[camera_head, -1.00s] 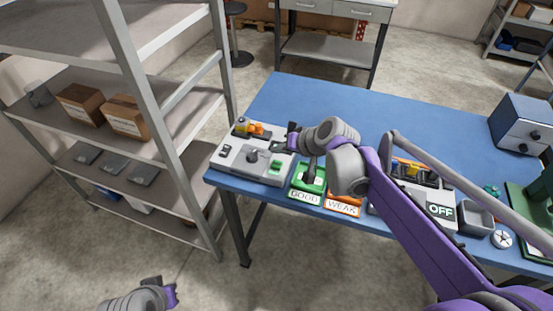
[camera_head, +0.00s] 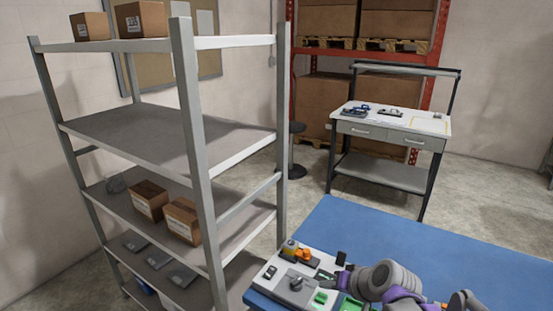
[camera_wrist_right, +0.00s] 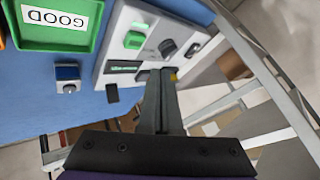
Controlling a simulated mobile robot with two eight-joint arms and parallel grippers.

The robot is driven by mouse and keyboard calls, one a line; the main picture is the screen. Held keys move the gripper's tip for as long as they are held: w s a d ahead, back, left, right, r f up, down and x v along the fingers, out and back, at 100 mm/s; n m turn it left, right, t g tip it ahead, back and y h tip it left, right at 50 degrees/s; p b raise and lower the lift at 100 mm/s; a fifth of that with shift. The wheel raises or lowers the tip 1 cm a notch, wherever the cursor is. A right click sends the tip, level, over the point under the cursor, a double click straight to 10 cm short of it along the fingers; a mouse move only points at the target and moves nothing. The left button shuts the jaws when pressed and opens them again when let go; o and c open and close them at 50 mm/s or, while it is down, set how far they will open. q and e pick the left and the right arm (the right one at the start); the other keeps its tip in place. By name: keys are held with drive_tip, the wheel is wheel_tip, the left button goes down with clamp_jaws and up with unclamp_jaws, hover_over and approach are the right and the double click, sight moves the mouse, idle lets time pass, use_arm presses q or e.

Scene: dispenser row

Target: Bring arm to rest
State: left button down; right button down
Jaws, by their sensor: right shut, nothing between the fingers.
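My right arm (camera_head: 385,280) shows at the lower right of the head view, over the blue table. My right gripper (camera_head: 328,274) is beside the light grey control panel (camera_head: 268,271) at the table's left corner. In the wrist view, the dark fingers of the right gripper (camera_wrist_right: 160,78) are together and hold nothing. They reach over the edge of the panel (camera_wrist_right: 118,66), but I cannot tell whether they touch it. My left gripper is out of view.
A tall grey shelf (camera_head: 192,150) with cardboard boxes stands left of the blue table (camera_head: 400,240). The green tray marked GOOD (camera_wrist_right: 60,42) lies near the panel. A small blue-topped block (camera_wrist_right: 67,75) sits beside it. A workbench (camera_head: 390,125) stands behind.

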drive_tip(key=s+d+f+n+g+h, duration=0.1)
drive_tip(key=s+f, duration=0.3)
drive_tip(key=s, duration=0.7)
drive_tip(key=s+d+f+n+h, duration=0.1)
drive_tip(key=s+f+h, duration=0.2)
drive_tip(key=s, duration=0.8)
drive_tip(key=shift+d+f+g, duration=0.2)
drive_tip(key=shift+f+g, duration=0.2)
drive_tip(key=shift+f, duration=0.35)
drive_tip(key=shift+s, duration=0.1)
